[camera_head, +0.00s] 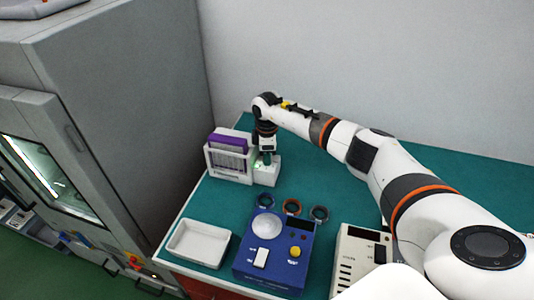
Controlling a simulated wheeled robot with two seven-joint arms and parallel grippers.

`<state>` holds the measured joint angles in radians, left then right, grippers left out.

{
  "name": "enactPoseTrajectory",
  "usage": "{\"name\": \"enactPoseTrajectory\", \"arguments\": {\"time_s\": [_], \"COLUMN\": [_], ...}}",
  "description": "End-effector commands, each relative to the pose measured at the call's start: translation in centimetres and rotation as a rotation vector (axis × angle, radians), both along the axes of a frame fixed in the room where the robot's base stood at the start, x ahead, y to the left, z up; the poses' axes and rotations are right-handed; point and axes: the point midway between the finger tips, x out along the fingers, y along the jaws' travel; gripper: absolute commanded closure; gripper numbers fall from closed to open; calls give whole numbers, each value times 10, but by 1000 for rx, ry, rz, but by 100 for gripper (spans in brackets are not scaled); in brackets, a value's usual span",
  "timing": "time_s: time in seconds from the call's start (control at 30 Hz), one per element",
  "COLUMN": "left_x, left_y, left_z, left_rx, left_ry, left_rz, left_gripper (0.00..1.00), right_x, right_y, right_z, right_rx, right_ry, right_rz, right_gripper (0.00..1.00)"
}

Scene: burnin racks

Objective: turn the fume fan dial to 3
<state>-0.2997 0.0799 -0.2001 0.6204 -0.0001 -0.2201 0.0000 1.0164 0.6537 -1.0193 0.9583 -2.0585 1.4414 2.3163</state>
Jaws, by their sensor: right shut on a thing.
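A white fan unit (215,168) with a grille front and a purple top stands at the back left of the bench. A low white box (267,176) joins its right side, and a small green glow shows there. My right arm reaches over from the right, and my right gripper (265,159) points down onto this box. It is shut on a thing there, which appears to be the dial. The dial and its scale are hidden by the gripper, so its setting cannot be read. My left gripper is not in view.
A white tray (181,252) and a blue device (243,262) with a yellow knob (295,252) stand in front. A beige box (346,256) stands right. A grey cabinet (130,120) borders the left.

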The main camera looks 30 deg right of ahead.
Motion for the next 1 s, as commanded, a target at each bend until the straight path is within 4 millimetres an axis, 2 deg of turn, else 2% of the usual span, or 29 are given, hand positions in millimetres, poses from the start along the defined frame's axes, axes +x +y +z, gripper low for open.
{"name": "enactPoseTrajectory", "arguments": {"time_s": [0.47,0.5,0.63,1.0], "left_x": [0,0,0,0], "left_y": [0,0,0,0], "left_z": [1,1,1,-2], "left_rx": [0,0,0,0], "left_ry": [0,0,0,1], "left_rz": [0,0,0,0], "left_gripper": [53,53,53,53], "right_x": [2,2,1,1], "right_y": [-1,-1,-1,0], "right_z": [2,2,2,6], "right_rx": [-1,-1,-1,0], "right_ry": [-7,-7,-5,-3], "right_rz": [-19,-19,-18,-16], "right_gripper": [98,74,54,54]}}
